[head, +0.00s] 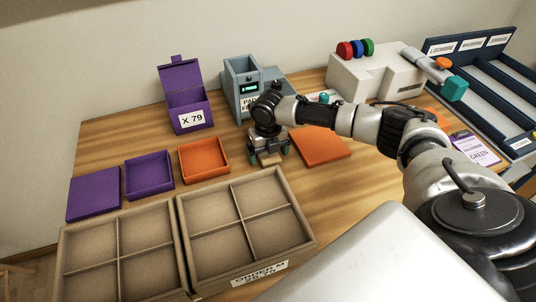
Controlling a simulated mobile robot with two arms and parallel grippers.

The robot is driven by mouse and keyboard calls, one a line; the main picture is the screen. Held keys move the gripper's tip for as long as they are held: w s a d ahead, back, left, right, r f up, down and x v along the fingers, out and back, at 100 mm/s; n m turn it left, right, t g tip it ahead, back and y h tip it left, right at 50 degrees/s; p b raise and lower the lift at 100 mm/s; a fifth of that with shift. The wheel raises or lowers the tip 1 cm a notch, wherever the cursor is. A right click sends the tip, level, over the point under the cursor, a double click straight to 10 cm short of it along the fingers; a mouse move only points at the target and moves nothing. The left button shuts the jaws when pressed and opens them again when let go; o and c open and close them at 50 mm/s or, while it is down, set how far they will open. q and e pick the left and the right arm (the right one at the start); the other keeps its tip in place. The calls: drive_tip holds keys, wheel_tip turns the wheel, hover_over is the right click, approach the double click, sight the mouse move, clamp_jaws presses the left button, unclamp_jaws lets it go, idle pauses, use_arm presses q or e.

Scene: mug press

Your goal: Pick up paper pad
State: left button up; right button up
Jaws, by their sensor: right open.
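My right gripper (268,156) points down just above the wooden table, in front of the grey-blue dispenser (228,77). Its two fingers are apart. A small pale tan patch shows low between the fingers; it may be the paper pad, but I cannot tell its edges or whether the fingers touch it. The dispenser has a small green display and a white label starting with "PA", partly hidden by my wrist. My left gripper is not in view.
An orange lid (320,146) lies right of the gripper, an orange tray (204,158) left. Purple tray (149,174), purple lid (94,194) and open purple box (186,106) stand farther left. Divided cardboard boxes (246,231) fill the front. A white press (372,75) stands at the back.

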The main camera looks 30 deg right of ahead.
drive_tip(key=c, duration=1)
